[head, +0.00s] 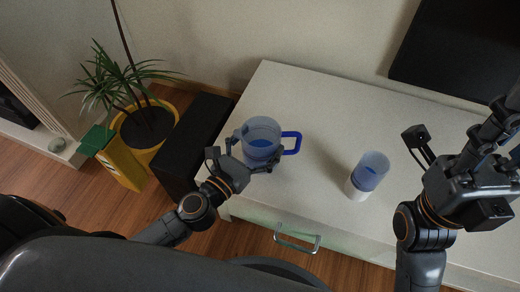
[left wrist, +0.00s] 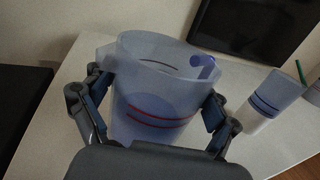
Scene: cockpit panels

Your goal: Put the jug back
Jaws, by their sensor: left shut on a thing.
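A translucent blue jug (head: 262,137) with a solid blue handle stands upright at the left end of the white cabinet top. It also shows in the left wrist view (left wrist: 160,95), with red and dark lines around it. My left gripper (head: 252,156) is shut on the jug, one finger on each side of its body. I cannot tell whether the jug's base touches the cabinet top. My right gripper (head: 420,140) is over the right part of the cabinet, with nothing seen in it; its fingers are partly hidden.
A blue and white cup (head: 367,175) stands on the white cabinet (head: 315,110), right of the jug. A drawer handle (head: 297,241) sticks out in front. A black box (head: 192,140) and a potted plant (head: 150,125) stand left. A dark screen (head: 460,50) is at the back right.

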